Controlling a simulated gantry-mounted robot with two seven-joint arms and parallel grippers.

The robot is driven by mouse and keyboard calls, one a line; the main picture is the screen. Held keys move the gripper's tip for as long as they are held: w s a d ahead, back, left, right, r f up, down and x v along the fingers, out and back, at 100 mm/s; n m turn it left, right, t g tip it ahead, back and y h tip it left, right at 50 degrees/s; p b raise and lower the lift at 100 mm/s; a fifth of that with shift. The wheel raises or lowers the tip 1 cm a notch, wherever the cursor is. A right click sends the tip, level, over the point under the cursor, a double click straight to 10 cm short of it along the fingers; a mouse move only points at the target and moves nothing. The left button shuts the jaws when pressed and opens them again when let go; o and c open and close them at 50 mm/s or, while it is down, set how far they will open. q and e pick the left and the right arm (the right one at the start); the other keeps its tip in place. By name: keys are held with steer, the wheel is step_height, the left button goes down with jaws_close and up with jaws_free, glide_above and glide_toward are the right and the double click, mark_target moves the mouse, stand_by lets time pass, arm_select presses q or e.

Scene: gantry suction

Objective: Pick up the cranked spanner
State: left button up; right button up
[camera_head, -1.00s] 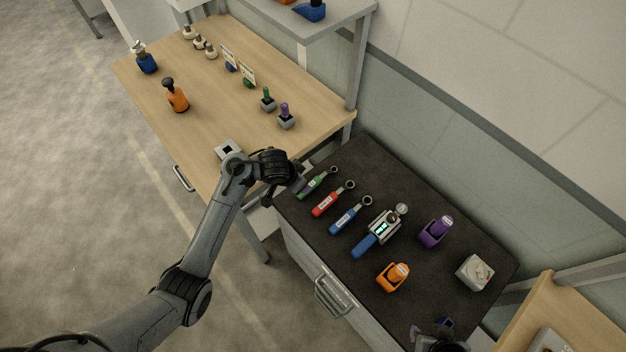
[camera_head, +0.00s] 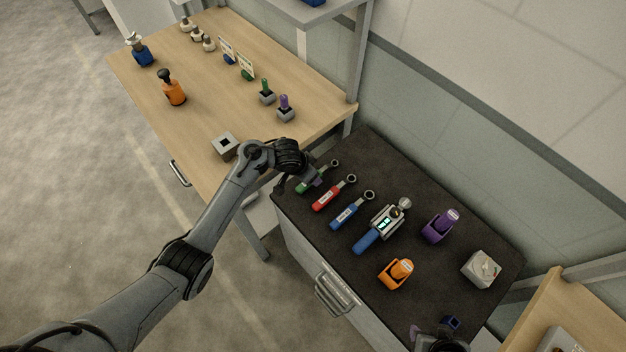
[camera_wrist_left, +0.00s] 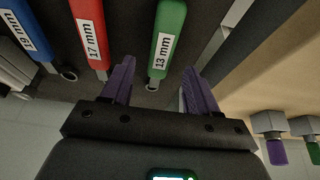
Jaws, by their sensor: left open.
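Three ring-ended spanners lie in a row on the dark worktop: green (camera_head: 303,187), red (camera_head: 327,199) and blue (camera_head: 345,215). In the left wrist view the green one (camera_wrist_left: 167,40) reads 13 mm and the red one (camera_wrist_left: 91,35) reads 17 mm. I cannot tell by shape which is the cranked one. My left gripper (camera_head: 314,182) is over the green spanner and partly hides it. In the left wrist view its purple fingers (camera_wrist_left: 160,78) are apart, with the green spanner lying between their lines. My right gripper (camera_head: 433,333) is partly in view at the bottom edge.
A blue-handled tool with a display (camera_head: 380,226), an orange holder (camera_head: 396,273), a purple holder (camera_head: 439,226) and a pale box (camera_head: 481,268) share the worktop. The wooden bench (camera_head: 190,127) at left holds bottles, signs and small blocks.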

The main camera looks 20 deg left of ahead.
arm_select(q)
steer(key=shift+b+x, duration=0.4)
steer(key=shift+x, duration=1.05)
jaws_close()
